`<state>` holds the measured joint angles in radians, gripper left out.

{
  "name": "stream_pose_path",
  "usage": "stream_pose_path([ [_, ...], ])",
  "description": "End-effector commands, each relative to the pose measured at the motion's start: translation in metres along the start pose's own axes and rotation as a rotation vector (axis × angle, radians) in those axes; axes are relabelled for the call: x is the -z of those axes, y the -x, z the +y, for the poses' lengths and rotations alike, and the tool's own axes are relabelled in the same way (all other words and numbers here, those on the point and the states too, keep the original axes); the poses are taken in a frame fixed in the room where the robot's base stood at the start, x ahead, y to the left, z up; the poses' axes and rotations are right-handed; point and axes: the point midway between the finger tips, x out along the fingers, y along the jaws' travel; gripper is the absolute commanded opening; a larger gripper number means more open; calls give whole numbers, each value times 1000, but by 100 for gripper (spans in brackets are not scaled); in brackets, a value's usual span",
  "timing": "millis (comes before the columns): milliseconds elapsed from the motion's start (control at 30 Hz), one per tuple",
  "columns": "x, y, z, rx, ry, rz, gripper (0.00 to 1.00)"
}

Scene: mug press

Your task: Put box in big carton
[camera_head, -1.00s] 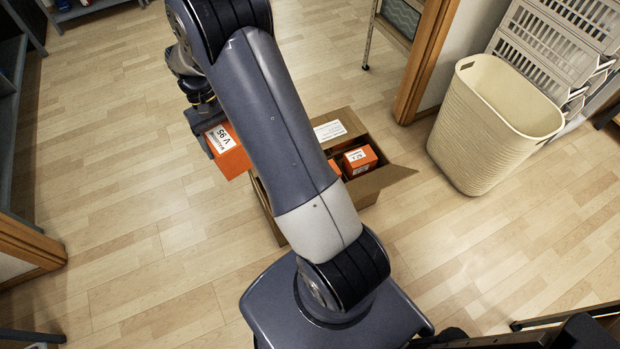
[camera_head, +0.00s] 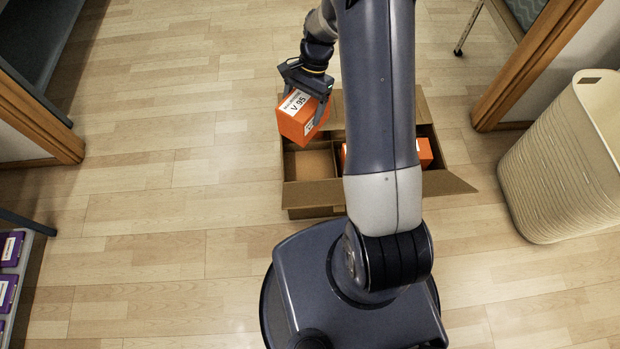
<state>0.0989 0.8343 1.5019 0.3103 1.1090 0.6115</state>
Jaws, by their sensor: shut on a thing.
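My gripper (camera_head: 306,82) is shut on an orange box (camera_head: 291,126) with a white label reading "V 95". The box hangs tilted above the back left part of the big carton (camera_head: 314,194). The carton is brown cardboard, open at the top, with its flaps folded out and dividers inside. Its front left compartment shows a bare cardboard bottom. Another orange box (camera_head: 425,153) stands inside the carton on the right. A bit of orange also shows left of my arm. My arm hides the middle of the carton.
A cream basket (camera_head: 560,165) stands on the floor at the right. Wooden door frames rise at the left (camera_head: 40,110) and upper right (camera_head: 530,65). Shelved purple boxes (camera_head: 8,290) are at the lower left. The floor left of the carton is clear.

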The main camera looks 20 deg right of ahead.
Motion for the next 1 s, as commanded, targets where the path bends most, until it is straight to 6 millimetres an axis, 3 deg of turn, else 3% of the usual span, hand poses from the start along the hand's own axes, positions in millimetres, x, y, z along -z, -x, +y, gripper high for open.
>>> stream_pose_path([
  [33,11,-25,1,23,-54,0,46],
  [500,65,-139,5,247,-596,1,46],
  [700,80,-165,7,313,-751,2,46],
  [1000,92,-190,9,335,-814,0,46],
])
